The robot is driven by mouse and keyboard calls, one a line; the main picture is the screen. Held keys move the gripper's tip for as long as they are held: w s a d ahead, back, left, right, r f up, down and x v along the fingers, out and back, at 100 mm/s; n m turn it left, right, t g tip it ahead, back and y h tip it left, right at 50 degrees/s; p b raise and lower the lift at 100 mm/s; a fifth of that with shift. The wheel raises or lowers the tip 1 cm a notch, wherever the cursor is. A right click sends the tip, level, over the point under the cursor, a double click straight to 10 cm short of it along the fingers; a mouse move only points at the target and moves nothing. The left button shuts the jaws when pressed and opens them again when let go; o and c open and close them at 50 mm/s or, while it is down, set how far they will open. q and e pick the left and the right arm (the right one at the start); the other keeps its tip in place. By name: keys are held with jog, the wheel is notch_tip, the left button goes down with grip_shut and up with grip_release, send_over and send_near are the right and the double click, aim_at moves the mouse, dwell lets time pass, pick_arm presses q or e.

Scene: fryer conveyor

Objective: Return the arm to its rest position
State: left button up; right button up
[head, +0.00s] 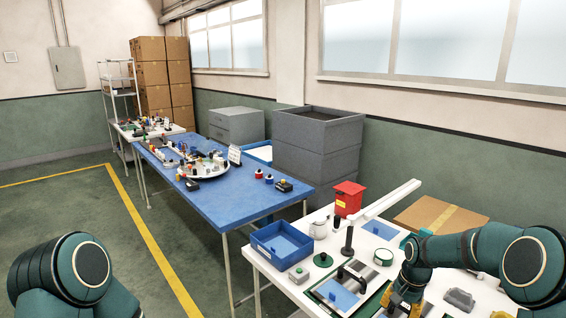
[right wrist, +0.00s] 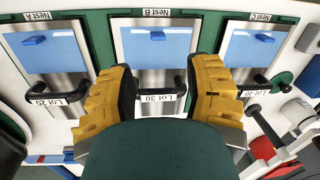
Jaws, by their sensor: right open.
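My right gripper (right wrist: 163,88) is open, its two yellow fingers spread to either side of the black handle labelled Lot 30 (right wrist: 158,97) at Nest B (right wrist: 156,45). Nothing is visibly held between the fingers. In the head view my right gripper (head: 402,300) hangs low over the white table (head: 268,268), partly hidden by my arm. Nest A (right wrist: 42,50) with the Lot 20 handle (right wrist: 58,98) and Nest C (right wrist: 254,50) with the Lot 40 handle lie to either side. Of my left arm only a green link shows; its gripper is out of view.
On the white table stand a blue bin (head: 281,240), a red box (head: 348,198) and a white rail (head: 388,199). A cardboard box (head: 440,216) is behind my right arm. A blue table (head: 225,203) with parts and grey crates (head: 318,141) stand further back. The floor at left is clear.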

jog(key=s+a+f+n+y+b, duration=0.3)
jog(key=s+a+f+n+b, duration=0.25)
jog(key=s+a+f, duration=1.45)
jog(key=s+a+f+t+b, duration=0.1)
jog(key=s+f+b, duration=0.1)
jog(key=s, duration=0.4)
jog(key=shift+f+n, duration=0.3)
jog(key=shift+n, duration=0.05)
